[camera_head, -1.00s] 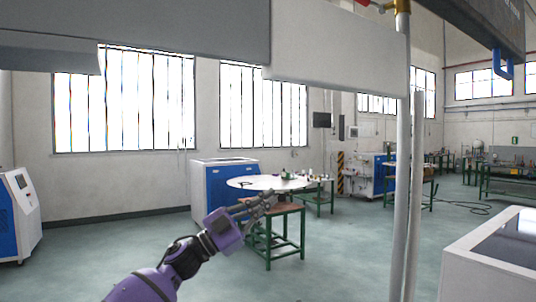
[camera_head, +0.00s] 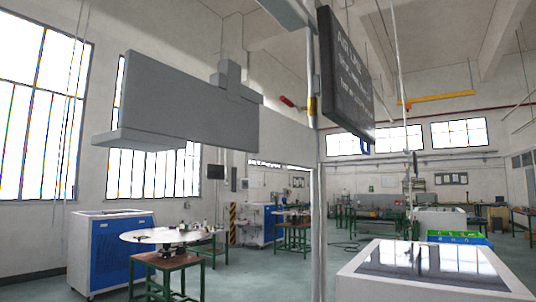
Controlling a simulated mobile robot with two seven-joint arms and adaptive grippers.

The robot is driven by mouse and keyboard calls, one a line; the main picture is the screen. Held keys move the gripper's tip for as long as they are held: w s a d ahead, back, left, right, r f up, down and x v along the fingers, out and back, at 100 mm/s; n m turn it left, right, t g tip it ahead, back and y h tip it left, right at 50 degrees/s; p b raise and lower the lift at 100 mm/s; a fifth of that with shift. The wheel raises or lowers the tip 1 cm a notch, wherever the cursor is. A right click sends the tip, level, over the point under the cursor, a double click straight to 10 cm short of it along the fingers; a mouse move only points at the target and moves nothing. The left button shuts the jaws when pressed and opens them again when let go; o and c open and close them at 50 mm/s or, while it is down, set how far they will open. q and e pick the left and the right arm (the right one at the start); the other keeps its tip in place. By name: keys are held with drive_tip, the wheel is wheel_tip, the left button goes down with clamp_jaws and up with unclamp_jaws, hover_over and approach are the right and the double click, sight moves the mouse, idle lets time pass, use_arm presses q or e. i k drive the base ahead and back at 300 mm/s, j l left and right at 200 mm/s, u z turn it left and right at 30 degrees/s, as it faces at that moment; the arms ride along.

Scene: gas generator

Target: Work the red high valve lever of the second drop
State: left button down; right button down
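A red lever (camera_head: 287,102) sticks out to the left, high on a pale vertical pipe (camera_head: 318,220). A brass-coloured valve body (camera_head: 311,105) sits on the pipe beside the lever's right end. The lever slants, with its outer end a little higher. I cannot tell from here which drop this pipe is. Neither of my grippers is in view.
A dark lettered board (camera_head: 345,75) hangs right of the pipe, with a blue hook (camera_head: 365,148) below it. A grey box-like structure (camera_head: 188,105) hangs at left. A white cabinet (camera_head: 435,280) stands front right; a round-topped table (camera_head: 165,236) stands left.

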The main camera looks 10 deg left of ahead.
sight(284, 99)
drive_tip(key=k+j+u, duration=0.15)
drive_tip(key=k+u, duration=0.25)
drive_tip(key=k, duration=0.2)
drive_tip(key=l+u, duration=0.1)
drive_tip(key=u, duration=0.3)
drive_tip(key=i+l+u, duration=0.1)
drive_tip(key=u, duration=0.35)
drive_tip(key=l+u, duration=0.1)
drive_tip(key=u, duration=0.3)
drive_tip(key=i+l, duration=0.1)
drive_tip(key=l, duration=0.45)
drive_tip(key=i+l, duration=0.1)
drive_tip(key=l, duration=0.45)
drive_tip(key=i+l, duration=0.1)
drive_tip(key=l, duration=0.45)
drive_tip(key=i+l, duration=0.1)
drive_tip(key=l, duration=0.45)
drive_tip(key=i+l, duration=0.1)
drive_tip(key=l, duration=0.4)
drive_tip(key=i+l, duration=0.15)
drive_tip(key=l, duration=0.4)
drive_tip(key=i+l, duration=0.1)
drive_tip(key=l, duration=0.45)
drive_tip(key=i+l, duration=0.1)
drive_tip(key=l, duration=0.45)
